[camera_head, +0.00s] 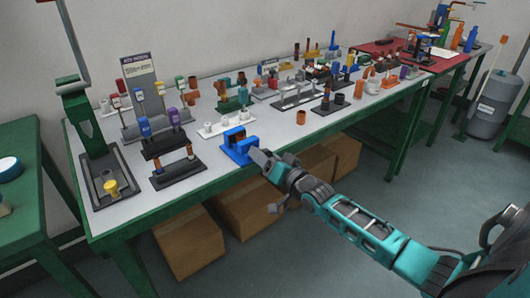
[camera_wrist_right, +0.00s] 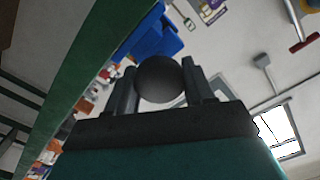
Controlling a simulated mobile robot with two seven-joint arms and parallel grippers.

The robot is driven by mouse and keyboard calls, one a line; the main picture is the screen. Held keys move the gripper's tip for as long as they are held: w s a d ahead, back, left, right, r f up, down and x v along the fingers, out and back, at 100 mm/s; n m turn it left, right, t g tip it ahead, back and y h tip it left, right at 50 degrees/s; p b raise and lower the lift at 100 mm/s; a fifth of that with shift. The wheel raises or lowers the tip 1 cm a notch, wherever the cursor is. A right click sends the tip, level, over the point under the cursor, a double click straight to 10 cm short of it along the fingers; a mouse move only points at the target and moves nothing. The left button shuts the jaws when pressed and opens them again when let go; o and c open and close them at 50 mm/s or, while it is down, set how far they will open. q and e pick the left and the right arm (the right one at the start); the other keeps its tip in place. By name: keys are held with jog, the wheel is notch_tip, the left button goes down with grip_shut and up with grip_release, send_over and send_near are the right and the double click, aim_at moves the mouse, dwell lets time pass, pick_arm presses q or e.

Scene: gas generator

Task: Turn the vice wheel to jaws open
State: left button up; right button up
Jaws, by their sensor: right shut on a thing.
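The blue vice (camera_head: 238,147) stands at the front edge of the grey table top. In the right wrist view the blue vice body (camera_wrist_right: 152,40) shows beyond the fingers. My right gripper (camera_head: 259,158) reaches the vice's front side from the lower right. In the wrist view my right gripper (camera_wrist_right: 163,84) is shut on a dark round thing, the vice wheel (camera_wrist_right: 159,78), with one finger on each side. The wheel is hidden behind the gripper in the head view. The gap between the vice jaws cannot be made out. My left gripper is out of view.
A white rack (camera_head: 222,127) and a black stand with vials (camera_head: 175,165) are left of the vice. A copper-coloured cup (camera_head: 301,117) is to its right. Cardboard boxes (camera_head: 245,207) lie under the table (camera_head: 213,166). Floor in front is clear.

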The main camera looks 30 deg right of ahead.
jog(key=n+p, duration=0.1)
jog(key=n, duration=0.1)
jog(key=shift+r+n, duration=0.15)
jog(key=shift+n, duration=0.25)
jog(key=n+p, duration=0.1)
jog(key=n, duration=0.2)
jog(key=shift+n, duration=0.3)
jog(key=n+p, duration=0.1)
jog(key=n, duration=0.2)
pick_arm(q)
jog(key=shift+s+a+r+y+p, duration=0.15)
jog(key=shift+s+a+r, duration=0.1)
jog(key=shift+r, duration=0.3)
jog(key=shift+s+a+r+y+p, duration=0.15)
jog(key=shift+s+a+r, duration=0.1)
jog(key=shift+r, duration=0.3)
pick_arm(e)
jog(key=shift+a+n, duration=0.1)
jog(key=shift+n, duration=1.5)
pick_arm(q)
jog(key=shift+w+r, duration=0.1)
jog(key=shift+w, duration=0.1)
pick_arm(e)
jog(key=o, duration=1)
